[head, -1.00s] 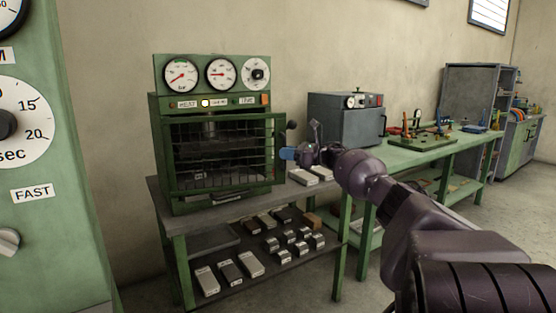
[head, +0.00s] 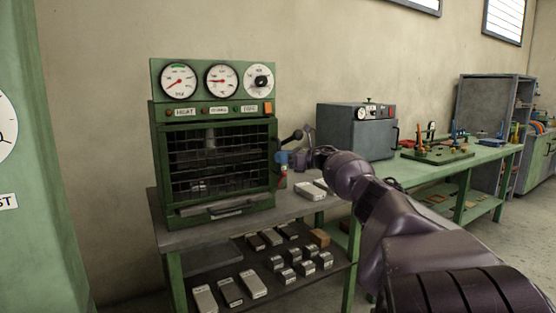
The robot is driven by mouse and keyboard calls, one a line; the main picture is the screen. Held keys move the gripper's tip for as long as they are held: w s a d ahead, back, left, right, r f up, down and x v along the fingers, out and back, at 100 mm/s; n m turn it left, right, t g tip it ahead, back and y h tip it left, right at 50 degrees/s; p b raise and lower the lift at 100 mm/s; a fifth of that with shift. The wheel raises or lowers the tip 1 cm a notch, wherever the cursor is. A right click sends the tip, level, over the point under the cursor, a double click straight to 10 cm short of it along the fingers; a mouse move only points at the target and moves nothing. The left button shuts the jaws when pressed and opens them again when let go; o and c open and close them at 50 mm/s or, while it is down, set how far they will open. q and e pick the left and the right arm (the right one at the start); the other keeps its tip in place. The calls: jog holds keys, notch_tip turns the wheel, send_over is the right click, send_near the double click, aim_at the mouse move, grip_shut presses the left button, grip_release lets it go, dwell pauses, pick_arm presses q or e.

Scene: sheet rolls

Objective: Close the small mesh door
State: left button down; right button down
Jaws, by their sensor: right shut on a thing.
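The small mesh door (head: 220,165) is a green frame with dark wire mesh on the front of the green press cabinet (head: 213,107). It lies flush, or nearly flush, over the opening; a small gap at its right edge cannot be ruled out. My right gripper (head: 283,158) is at the door's right edge, shut at a dark handle there. Its blue and red tip parts show, but the exact grip is partly hidden. My left gripper is not in view.
The cabinet stands on a grey bench (head: 245,217) with metal blocks (head: 290,275) on its lower shelf. A black-knobbed lever (head: 293,136) sticks out on the cabinet's right. A grey oven (head: 357,132) stands farther right. A green panel (head: 50,230) rises at the left.

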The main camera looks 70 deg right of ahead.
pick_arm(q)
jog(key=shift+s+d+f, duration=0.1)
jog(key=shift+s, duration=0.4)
pick_arm(e)
jog(key=shift+w+d+r, duration=0.2)
jog(key=shift+r, duration=0.4)
jog(key=shift+w+r, duration=0.1)
jog(key=c, duration=1.6)
grip_release()
jog(key=o, duration=0.5)
jog(key=shift+w+d+f, duration=0.15)
jog(key=shift+d+f, duration=0.2)
jog(key=shift+f, duration=0.05)
jog(key=shift+c, duration=0.2)
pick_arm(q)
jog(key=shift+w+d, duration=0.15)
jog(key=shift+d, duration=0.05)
pick_arm(e)
jog(key=shift+f, duration=0.15)
jog(key=shift+f, duration=0.15)
jog(key=shift+a, duration=0.1)
